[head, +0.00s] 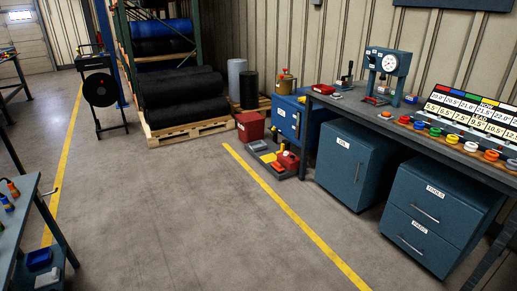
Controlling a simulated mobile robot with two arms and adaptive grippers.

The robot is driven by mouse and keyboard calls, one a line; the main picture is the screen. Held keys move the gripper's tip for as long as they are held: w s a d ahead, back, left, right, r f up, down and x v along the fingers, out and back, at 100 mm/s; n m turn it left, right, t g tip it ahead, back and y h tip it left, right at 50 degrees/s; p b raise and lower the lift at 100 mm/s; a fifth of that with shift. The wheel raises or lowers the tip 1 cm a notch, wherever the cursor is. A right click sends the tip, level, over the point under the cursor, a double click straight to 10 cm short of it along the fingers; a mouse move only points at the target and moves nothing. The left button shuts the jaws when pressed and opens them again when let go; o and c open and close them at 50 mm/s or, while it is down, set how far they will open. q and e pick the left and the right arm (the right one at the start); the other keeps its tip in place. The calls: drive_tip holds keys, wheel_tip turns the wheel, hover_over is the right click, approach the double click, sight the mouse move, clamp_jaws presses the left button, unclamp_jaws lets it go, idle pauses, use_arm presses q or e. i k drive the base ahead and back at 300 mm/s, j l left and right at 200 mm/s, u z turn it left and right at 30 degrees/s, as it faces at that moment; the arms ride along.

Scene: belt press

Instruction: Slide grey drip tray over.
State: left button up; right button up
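A grey drip tray (259,146) appears to lie on the floor in the head view, right of centre, in front of the blue cabinet. A red can (289,160) and a small yellow item (268,158) stand on or right beside it; at this size I cannot tell which. An orange item (278,168) is close to the red can. Neither of my grippers is in view.
A red bin (250,126) stands behind the tray, and a blue cabinet (290,118) is behind it to the right. A workbench with dark drawer cabinets (357,163) runs along the right. The floor (180,210) left of the yellow line (290,218) is clear.

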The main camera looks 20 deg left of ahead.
sight(255, 146)
drive_tip(key=i+j+u, duration=0.4)
drive_tip(key=i, duration=0.15)
drive_tip(key=i+j+u, duration=0.15)
drive_tip(key=i+u, duration=0.2)
drive_tip(key=i, duration=0.25)
drive_tip(key=i+u, duration=0.4)
drive_tip(key=i, duration=0.25)
drive_tip(key=i+u, duration=0.25)
drive_tip(key=i, duration=0.75)
drive_tip(key=i+l+u, duration=0.1)
drive_tip(key=i+u, duration=0.2)
drive_tip(key=i, duration=0.7)
